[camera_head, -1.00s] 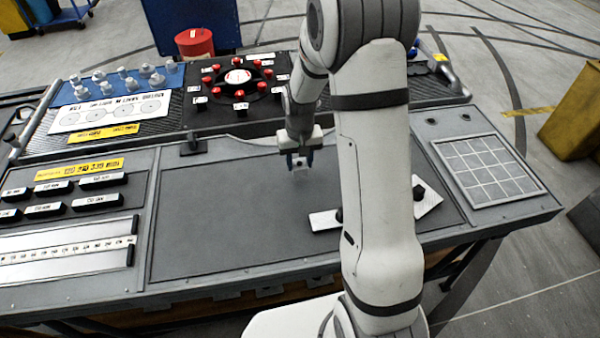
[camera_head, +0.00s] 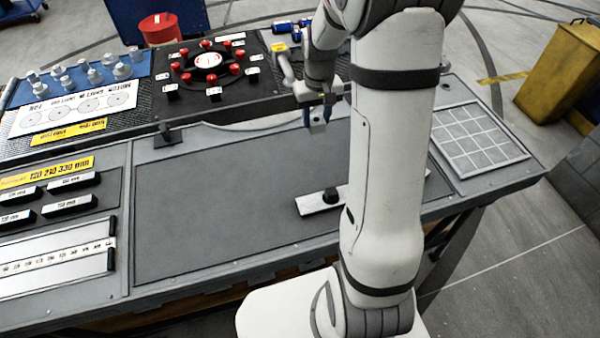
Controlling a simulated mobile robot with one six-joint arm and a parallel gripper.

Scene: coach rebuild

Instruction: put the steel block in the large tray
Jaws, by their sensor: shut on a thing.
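My gripper (camera_head: 317,117) points down near the back edge of the bench's dark middle panel. I see no readable label for the large tray. The wide dark panel (camera_head: 230,205) is bare at its middle and left, but I cannot tell whether it is that tray.
A pale plate with a black knob (camera_head: 320,201) lies on the panel, partly behind my arm. A gridded plate (camera_head: 473,140) is at right. Behind are a ring of red knobs (camera_head: 207,62), blue cylinders (camera_head: 283,27) and a blue board with pale pegs (camera_head: 80,75). Black labelled blocks (camera_head: 70,205) sit at left.

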